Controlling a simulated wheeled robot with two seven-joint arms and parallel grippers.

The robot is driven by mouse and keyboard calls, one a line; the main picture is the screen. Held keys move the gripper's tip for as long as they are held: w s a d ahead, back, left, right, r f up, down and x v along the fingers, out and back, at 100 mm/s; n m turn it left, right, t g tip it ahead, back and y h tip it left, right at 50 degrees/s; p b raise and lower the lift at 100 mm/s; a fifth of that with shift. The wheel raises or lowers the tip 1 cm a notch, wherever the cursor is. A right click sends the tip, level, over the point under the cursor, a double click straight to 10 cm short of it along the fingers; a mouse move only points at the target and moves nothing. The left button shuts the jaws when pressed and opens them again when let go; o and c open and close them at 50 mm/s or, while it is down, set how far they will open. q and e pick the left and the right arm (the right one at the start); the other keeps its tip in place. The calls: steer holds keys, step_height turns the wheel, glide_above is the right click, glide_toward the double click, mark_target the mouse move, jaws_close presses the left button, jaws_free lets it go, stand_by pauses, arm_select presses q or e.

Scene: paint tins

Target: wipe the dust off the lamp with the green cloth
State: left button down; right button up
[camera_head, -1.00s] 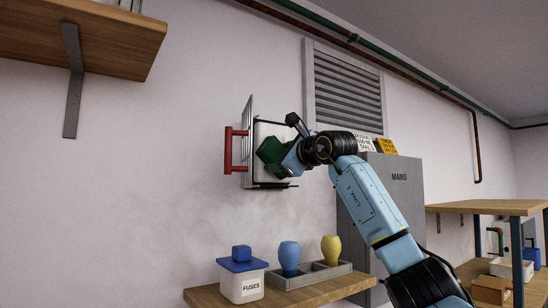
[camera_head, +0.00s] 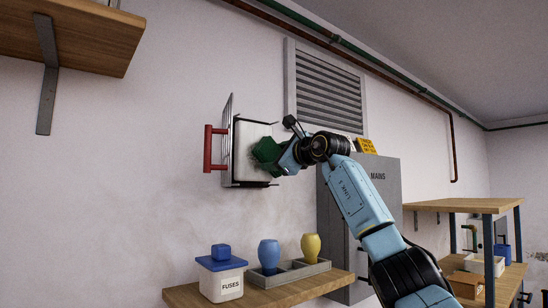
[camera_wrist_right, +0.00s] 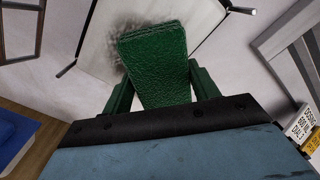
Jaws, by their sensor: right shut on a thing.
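The lamp (camera_head: 246,150) is a white panel in a thin dark frame on the wall, with a red handle (camera_head: 208,148) on its left side. My right gripper (camera_head: 284,158) is shut on the green cloth (camera_head: 265,153), which is at the lamp's right part. In the right wrist view the cloth (camera_wrist_right: 158,62) sticks out between the fingers in front of the white panel (camera_wrist_right: 85,85). A dark grey dust smudge (camera_wrist_right: 118,38) shows beside and behind the cloth's far end. I cannot tell whether the cloth touches the panel. My left gripper is out of view.
A wooden shelf (camera_head: 300,288) below holds a fuses jar (camera_head: 222,283) and a grey tray with a blue bulb shape (camera_head: 269,255) and a yellow one (camera_head: 311,246). A grey mains cabinet (camera_head: 380,190) stands right. A shelf (camera_head: 80,38) hangs upper left.

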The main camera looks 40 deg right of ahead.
mark_target(275, 146)
steer(key=shift+w+a+f+b, duration=0.15)
steer(key=shift+a+b, duration=0.15)
steer(key=shift+a, duration=0.75)
steer(key=shift+w+a+b, duration=0.15)
steer(key=shift+a+b, duration=0.05)
steer(key=shift+a, duration=1.15)
steer(key=shift+w+a+b, duration=0.15)
steer(key=shift+a, duration=1.2)
steer(key=shift+r+p, duration=0.8)
steer(key=shift+r, duration=0.9)
steer(key=shift+s+d+f, duration=0.1)
steer(key=shift+s+d, duration=0.05)
steer(key=shift+d, duration=1.1)
steer(key=shift+s+d+r, duration=0.1)
steer(key=shift+s+d, duration=0.05)
steer(key=shift+d, duration=1.1)
steer(key=shift+s+d+f, duration=0.1)
steer(key=shift+s+d, duration=0.05)
steer(key=shift+d, duration=1.1)
